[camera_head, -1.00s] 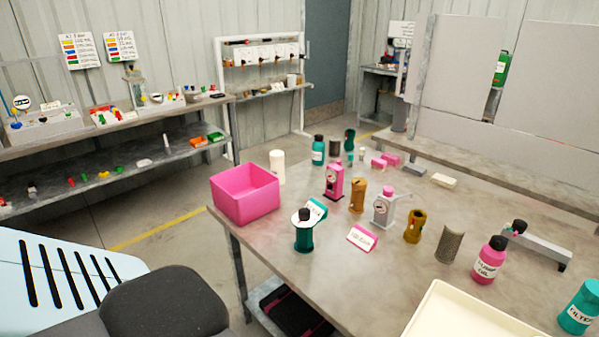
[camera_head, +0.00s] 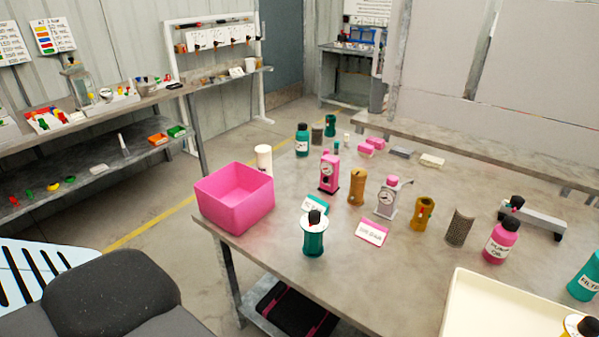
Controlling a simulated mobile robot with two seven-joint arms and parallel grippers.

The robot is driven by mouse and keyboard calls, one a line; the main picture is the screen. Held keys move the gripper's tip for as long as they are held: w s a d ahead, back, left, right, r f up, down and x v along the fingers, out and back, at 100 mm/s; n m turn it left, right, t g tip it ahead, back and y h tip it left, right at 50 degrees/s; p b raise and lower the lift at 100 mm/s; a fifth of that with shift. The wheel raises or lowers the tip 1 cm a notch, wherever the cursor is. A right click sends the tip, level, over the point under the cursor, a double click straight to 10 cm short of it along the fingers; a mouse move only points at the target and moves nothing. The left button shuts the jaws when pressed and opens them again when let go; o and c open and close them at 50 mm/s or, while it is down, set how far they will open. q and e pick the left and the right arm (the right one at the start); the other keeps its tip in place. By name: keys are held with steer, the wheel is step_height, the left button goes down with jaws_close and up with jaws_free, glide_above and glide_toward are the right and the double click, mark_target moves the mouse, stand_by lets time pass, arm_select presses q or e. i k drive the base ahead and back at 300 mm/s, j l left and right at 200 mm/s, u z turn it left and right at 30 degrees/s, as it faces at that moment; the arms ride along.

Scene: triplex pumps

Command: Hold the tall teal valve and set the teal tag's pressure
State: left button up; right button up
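A teal valve-like body (camera_head: 313,241) with a white disc and black knob stands upright near the front left edge of the table; I take it for the tall teal valve. A teal tag (camera_head: 317,204) with a white face stands just behind it, partly hidden; its writing is too small to read. A pink-edged tag (camera_head: 373,233) stands to the right, its lettering unclear. Behind are a pink pump with a dial (camera_head: 329,172) and a grey pump with a dial (camera_head: 387,198). Neither of my grippers is in view.
A pink bin (camera_head: 236,196) sits at the table's left corner. Brown-gold parts (camera_head: 357,187), a mesh cylinder (camera_head: 460,228), a pink bottle (camera_head: 501,241) and a teal bottle (camera_head: 585,279) stand rightward. A cream tray (camera_head: 462,290) fills the front right. The tabletop (camera_head: 375,280) before the tags is bare.

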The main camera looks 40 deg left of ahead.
mark_target(313, 215)
steer(key=k+j, duration=0.1)
steer(key=j, duration=1.65)
steer(key=k, duration=0.05)
